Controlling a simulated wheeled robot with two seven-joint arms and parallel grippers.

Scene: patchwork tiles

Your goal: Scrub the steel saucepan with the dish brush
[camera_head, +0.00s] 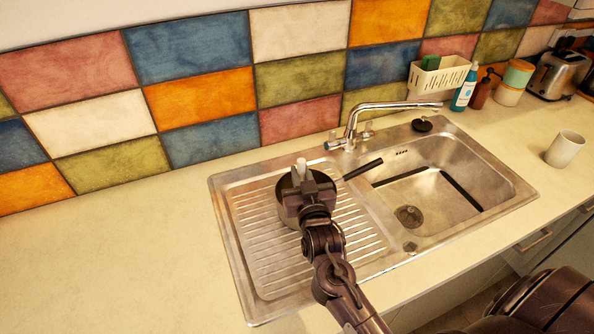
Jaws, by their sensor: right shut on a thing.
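The steel saucepan (283,214) stands on the ribbed drainboard left of the sink bowl. Its black handle (362,169) points to the right, toward the bowl. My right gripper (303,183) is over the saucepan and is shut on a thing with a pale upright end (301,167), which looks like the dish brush. The gripper hides the brush's lower part and much of the pan's inside, so I cannot tell whether the bristles touch the pan. My left gripper is not in view.
The steel sink (470,207) holds no dishes, and its tap (352,125) stands behind the saucepan. A cream rack (440,80), a blue bottle (464,90), a toaster (558,74) and a white cup (564,149) are at the right. The counter (120,255) on the left is clear.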

